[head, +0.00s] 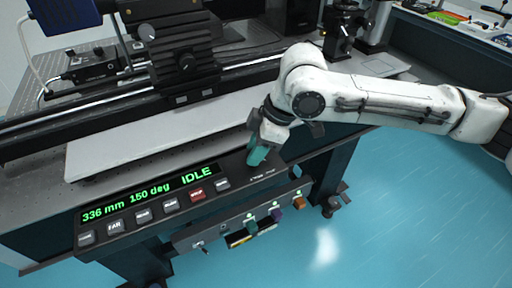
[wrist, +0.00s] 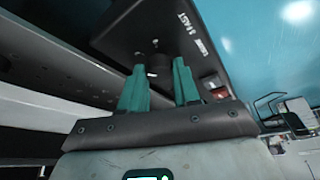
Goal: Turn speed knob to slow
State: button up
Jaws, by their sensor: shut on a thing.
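My gripper (head: 257,156) points down at the right end of the control panel in the head view, its teal fingers at the panel top. The wrist view shows the two teal fingers (wrist: 158,72) on either side of the dark speed knob (wrist: 156,60), shut on it. The knob is mostly hidden between the fingers, and its pointer cannot be read. White SLOW and FAST lettering (wrist: 188,35) is on the panel near the knob. In the head view my gripper hides the knob.
Several buttons, one a red stop button (head: 197,195), lie left of my gripper. A front strip below carries coloured connectors (head: 277,215). A long pale plate (head: 160,135) and a black rail stage stand behind.

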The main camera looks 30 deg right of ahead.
jog(key=shift+r+p, duration=0.1)
jog(key=shift+p, duration=0.25)
jog(key=shift+r+n+g+p, duration=0.1)
jog(key=shift+n+g+p, duration=0.3)
jog(key=shift+n+p, duration=0.6)
jog(key=n+g+p, duration=0.1)
jog(key=n, duration=0.1)
jog(key=shift+w+n+y, duration=0.15)
jog(key=shift+n+y, duration=0.15)
jog(key=shift+n, duration=0.1)
jog(key=n+g+p, duration=0.1)
jog(key=n, duration=0.2)
jog(key=shift+w+n+g+h, duration=0.15)
jog(key=shift+n+g, duration=0.3)
jog(key=shift+n, duration=0.55)
jog(key=shift+s+n+g+h, duration=0.1)
jog(key=shift+n+g+h, duration=0.25)
jog(key=shift+n, duration=0.65)
jog(key=o, duration=1.1)
jog(key=shift+c, duration=0.2)
jog(key=shift+w, duration=0.1)
